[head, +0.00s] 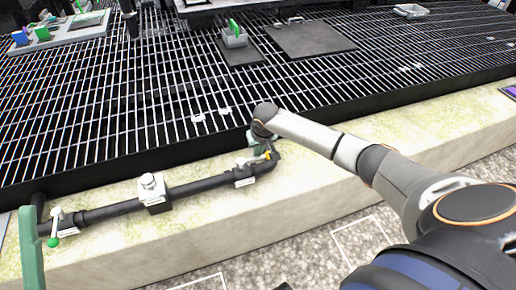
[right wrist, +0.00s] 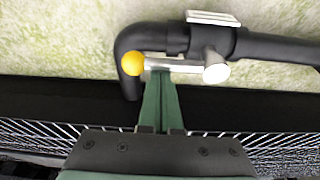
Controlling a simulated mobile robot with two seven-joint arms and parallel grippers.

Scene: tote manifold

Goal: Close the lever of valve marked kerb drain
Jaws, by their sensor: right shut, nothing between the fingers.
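A dark pipe (head: 110,210) runs along the pale kerb with valves on it. At its right end is a lever with a yellow knob (head: 268,155); in the right wrist view the yellow knob (right wrist: 133,63) ends a silver lever (right wrist: 175,66) lying roughly along the pipe from a round pivot (right wrist: 215,70). My right gripper (head: 262,146) is there, its green fingers (right wrist: 162,78) shut and empty, tips beside the lever near the knob; I cannot tell whether they touch. White labels (head: 245,183) are too small to read, so I cannot tell which valve is kerb drain.
A green-knobbed lever (head: 53,242) sits at the pipe's left end, and a white-topped fitting (head: 150,184) sits mid-pipe. Black grating (head: 110,110) lies behind the kerb; gravel (head: 310,255) lies in front.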

